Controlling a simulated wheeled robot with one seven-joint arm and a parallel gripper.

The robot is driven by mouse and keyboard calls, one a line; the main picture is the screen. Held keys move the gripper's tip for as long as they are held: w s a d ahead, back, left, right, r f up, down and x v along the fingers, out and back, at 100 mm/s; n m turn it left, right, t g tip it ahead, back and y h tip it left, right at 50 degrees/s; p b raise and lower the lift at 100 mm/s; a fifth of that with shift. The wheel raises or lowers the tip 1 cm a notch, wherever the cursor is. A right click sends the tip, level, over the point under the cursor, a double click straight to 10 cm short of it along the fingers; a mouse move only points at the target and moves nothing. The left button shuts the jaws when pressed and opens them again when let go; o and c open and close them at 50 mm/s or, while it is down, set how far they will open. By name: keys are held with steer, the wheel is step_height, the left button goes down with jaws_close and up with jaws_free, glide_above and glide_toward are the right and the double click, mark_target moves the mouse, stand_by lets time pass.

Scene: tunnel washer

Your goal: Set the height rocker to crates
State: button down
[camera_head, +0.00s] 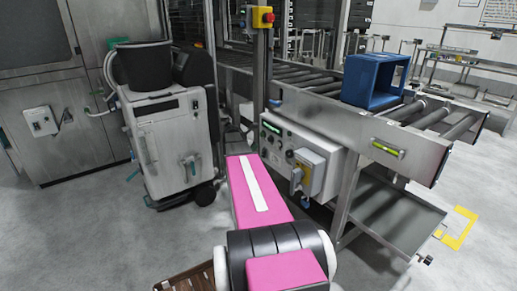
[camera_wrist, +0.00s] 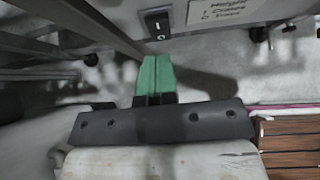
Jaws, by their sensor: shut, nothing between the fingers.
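The height rocker (camera_wrist: 158,24) is a small black switch with white I and O marks, on the underside edge of a pale panel at the top of the wrist view. A handwritten label (camera_wrist: 228,10) beside it reads Height, 1 Crates, 0 Trays. I cannot tell which side of the rocker is pressed in. My gripper (camera_wrist: 156,62) has green fingers, shut together and empty. In the picture its tips lie just below the rocker, with a visible gap. In the head view the control box (camera_head: 300,160) shows, but the rocker and my fingers cannot be made out.
The roller conveyor (camera_head: 425,143) carries a blue crate (camera_head: 372,80) above the control box. A yellow and grey rotary switch (camera_head: 306,172) juts from the box. A red stop button (camera_head: 263,16) tops a post. A white wheeled machine (camera_head: 170,140) stands left. Brown slats (camera_wrist: 290,143) lie lower right.

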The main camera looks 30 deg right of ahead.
steer(key=a+r, duration=0.4)
steer(key=r, duration=0.3)
steer(key=shift+s+a, duration=0.2)
steer(key=shift+a, duration=0.1)
steer(key=shift+r, duration=0.1)
steer(key=s+a+f+m+y, duration=0.3)
steer(key=s+a+m, duration=0.3)
steer(key=a, duration=0.6)
steer(key=s+a+f+m+y, duration=0.3)
steer(key=s+a+f+m, duration=0.3)
steer(key=s+a, duration=0.3)
steer(key=s+a+f+m+y, duration=0.3)
steer(key=s+a+f+m, duration=0.2)
steer(key=a, duration=1)
steer(key=s+m, duration=0.1)
steer(key=s, duration=0.2)
steer(key=shift+s+f+m+g+y, duration=0.2)
steer(key=shift+s+m+g+y, duration=0.1)
steer(key=shift+m+y, duration=0.1)
steer(key=shift+w, duration=0.1)
